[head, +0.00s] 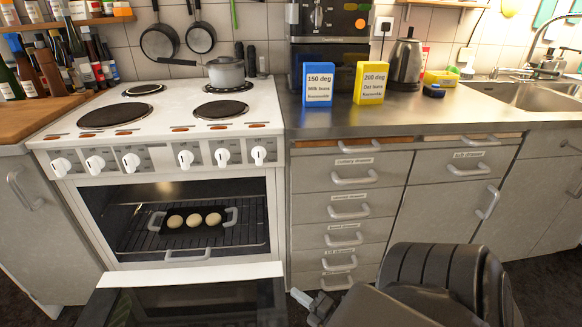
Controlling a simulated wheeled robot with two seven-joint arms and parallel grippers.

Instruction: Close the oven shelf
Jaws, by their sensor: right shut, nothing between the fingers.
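The oven shelf (135,243) is a dark wire rack in the lit oven, with a light handle (187,255) at its front edge. That front edge is near the oven mouth; I cannot tell exactly how far out it stands. A dark tray (194,236) with grey handles sits on the shelf and holds three pale buns (194,220). The oven door (190,305) is folded down open in front. My right gripper (300,297) is shut and empty, low at the right of the open door, apart from the shelf. My left gripper is not in view.
The white cooker (170,105) carries a pot (226,73) on its hob. Labelled drawers (345,207) with protruding handles stand right of the oven, close to my right gripper. Blue (318,84) and yellow (371,83) boxes stand on the counter. The space above the lowered door looks clear.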

